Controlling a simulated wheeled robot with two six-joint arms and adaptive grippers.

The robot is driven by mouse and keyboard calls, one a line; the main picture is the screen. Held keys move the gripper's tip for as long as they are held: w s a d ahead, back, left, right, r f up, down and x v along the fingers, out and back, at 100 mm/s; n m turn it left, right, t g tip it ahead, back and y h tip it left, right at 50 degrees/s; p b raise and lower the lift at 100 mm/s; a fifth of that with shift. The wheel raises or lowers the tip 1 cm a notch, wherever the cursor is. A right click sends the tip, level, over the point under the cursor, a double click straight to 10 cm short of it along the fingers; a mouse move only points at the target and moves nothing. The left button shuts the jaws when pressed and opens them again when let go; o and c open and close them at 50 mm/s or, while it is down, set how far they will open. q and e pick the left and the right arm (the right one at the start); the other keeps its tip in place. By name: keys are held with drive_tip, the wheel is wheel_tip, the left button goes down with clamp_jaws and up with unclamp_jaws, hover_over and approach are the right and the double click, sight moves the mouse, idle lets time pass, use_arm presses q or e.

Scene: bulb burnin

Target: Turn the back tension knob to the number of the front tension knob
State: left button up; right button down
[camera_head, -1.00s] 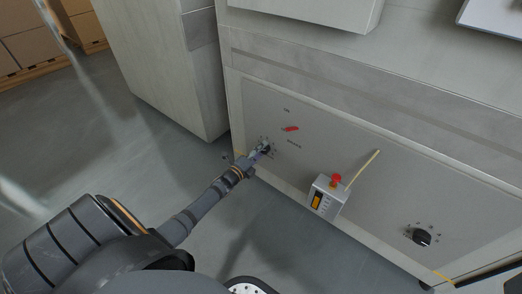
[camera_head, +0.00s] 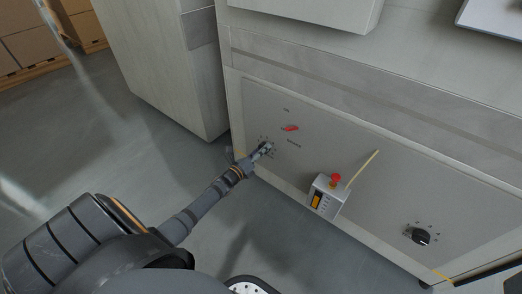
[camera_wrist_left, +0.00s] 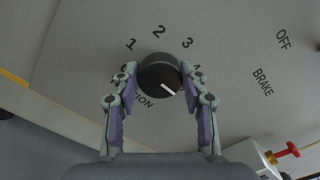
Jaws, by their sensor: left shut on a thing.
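A round dark tension knob (camera_wrist_left: 158,72) sits on the grey panel (camera_head: 330,150) in the left wrist view. Numbers 1, 2, 3 and 4 are printed around it, with part of the word TENSION below. Its white pointer line aims down and right, past the 4. My left gripper (camera_wrist_left: 158,82) is shut on this knob, one finger on each side; the fingers hide some marks. In the head view the left gripper (camera_head: 266,148) is at the panel's left part. Another dark knob (camera_head: 421,236) is at the panel's right end; its numbers are too small to read.
A red brake handle (camera_head: 290,128) is just above the held knob. A grey box with a red button (camera_head: 327,196) stands out from the panel between the knobs. A yellow rod (camera_head: 364,168) rises beside it. A pale cabinet (camera_head: 165,70) stands left, with open floor in front.

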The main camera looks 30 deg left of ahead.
use_arm(q)
drive_tip(key=shift+f, duration=0.1)
idle(0.3)
drive_tip(key=o, duration=1.2)
drive_tip(key=shift+c, duration=0.2)
drive_tip(key=s, duration=1.2)
drive_tip(key=shift+a, duration=0.4)
